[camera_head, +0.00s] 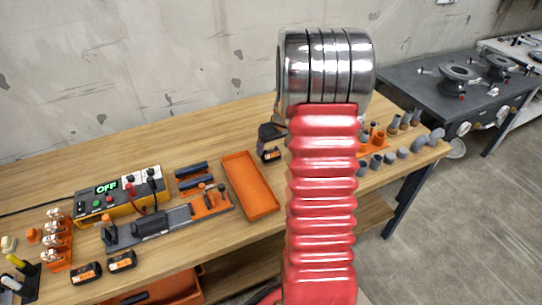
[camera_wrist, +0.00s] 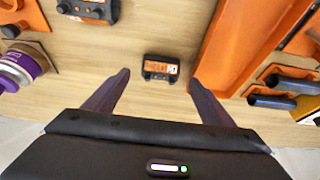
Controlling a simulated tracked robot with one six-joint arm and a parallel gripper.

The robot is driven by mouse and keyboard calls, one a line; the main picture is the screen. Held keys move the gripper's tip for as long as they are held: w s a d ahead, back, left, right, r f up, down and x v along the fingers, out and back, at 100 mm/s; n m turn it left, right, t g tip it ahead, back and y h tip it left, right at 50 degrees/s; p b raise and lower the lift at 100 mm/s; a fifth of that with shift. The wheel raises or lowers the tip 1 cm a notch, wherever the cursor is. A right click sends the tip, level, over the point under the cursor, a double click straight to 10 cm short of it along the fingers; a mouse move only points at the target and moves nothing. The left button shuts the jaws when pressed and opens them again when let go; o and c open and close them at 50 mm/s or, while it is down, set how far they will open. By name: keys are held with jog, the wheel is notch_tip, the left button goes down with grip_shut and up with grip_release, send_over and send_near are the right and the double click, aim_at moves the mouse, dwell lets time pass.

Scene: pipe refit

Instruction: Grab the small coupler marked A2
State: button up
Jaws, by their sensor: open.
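My gripper (camera_wrist: 158,78) shows in the wrist view with its two dark fingers spread wide and nothing between them. In the head view my red ribbed arm stands in front of the bench. Several grey couplers (camera_head: 390,157) stand at the bench's right end in the head view, some larger and some smaller. No A2 mark is readable on any of them. In the wrist view a small black block with an orange label (camera_wrist: 161,68) lies on the wood just beyond my fingertips; its lettering is too small to read. A purple and silver cylinder (camera_wrist: 20,66) is at the left.
An orange tray (camera_head: 250,184) lies on the bench; it also shows in the wrist view (camera_wrist: 238,45). A yellow box reading OFF (camera_head: 108,191), dark tubes (camera_head: 191,167) and black-and-orange blocks (camera_head: 86,272) occupy the left. Bare wood surrounds the small block.

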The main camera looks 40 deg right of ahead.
aim_at(271, 151)
jog(key=shift+w+f, duration=0.1)
jog(key=shift+f, duration=0.2)
jog(key=shift+w+x, duration=0.15)
jog(key=shift+x, duration=1.15)
jog(key=shift+w+x, duration=0.1)
jog(key=shift+x, duration=1.2)
jog(key=shift+d+r, duration=0.1)
jog(key=shift+r, duration=0.05)
jog(key=shift+c, duration=0.7)
jog(key=c, duration=1)
jog(key=shift+r, duration=0.1)
notch_tip(271, 151, up, 10)
jog(key=shift+f, duration=0.1)
